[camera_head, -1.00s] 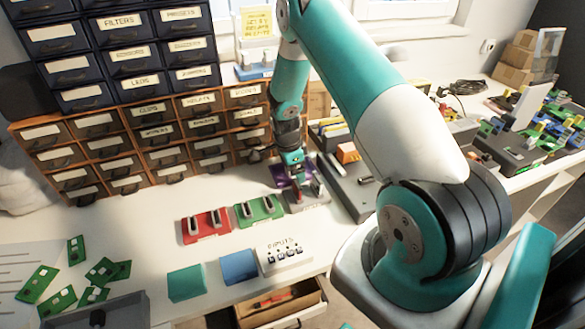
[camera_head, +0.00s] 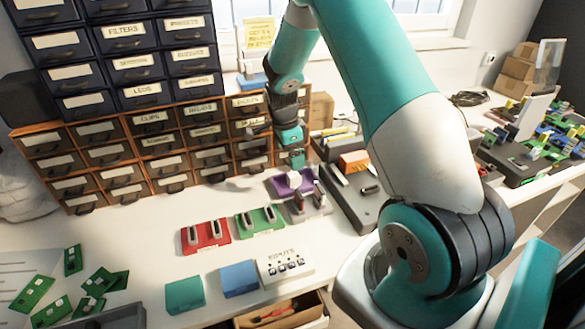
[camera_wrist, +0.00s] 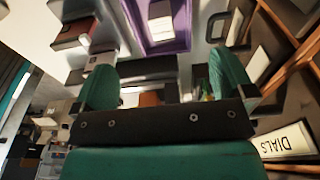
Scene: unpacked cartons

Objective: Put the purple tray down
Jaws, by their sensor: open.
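The purple tray (camera_head: 281,187) stands on the white tabletop in front of the small drawers, in line with the red tray (camera_head: 206,241) and green tray (camera_head: 270,227). A grey fixture hides part of its front right side. My gripper (camera_head: 295,163) is just above the purple tray and apart from it. In the wrist view the purple tray (camera_wrist: 184,28) shows at the top, beyond the teal fingers of my gripper (camera_wrist: 163,72). The fingers are spread, with nothing between them.
Wooden drawers (camera_head: 150,144) rise close behind the gripper; a DIALS label shows near it in the wrist view. A grey organiser (camera_head: 357,203) stands close at right. A switch box labelled INPUTS (camera_head: 285,265) and blue block (camera_head: 239,279) stand in front.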

